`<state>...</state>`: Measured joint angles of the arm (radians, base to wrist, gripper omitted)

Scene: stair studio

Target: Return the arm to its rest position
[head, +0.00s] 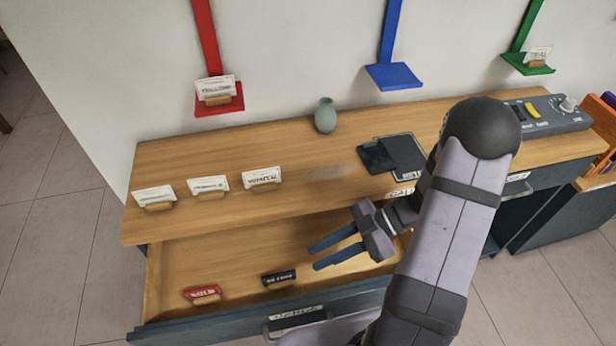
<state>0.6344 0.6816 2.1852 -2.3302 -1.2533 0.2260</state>
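My gripper (334,252) is in the head view, low over the right part of the open drawer (225,247). Its two blue fingers are spread apart and point left, with nothing between them. My arm reaches in from the lower right and hides part of the desk and the drawer's right end. I cannot tell the gripper's exact height above the drawer floor.
Several white cards, one of them here (208,186), stand on the desktop (300,207). A green vase (325,116), a dark tablet (378,158) and a grey control panel (548,115) stand farther back. Red (205,108), blue (394,77) and green (528,66) shelves hang on the wall.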

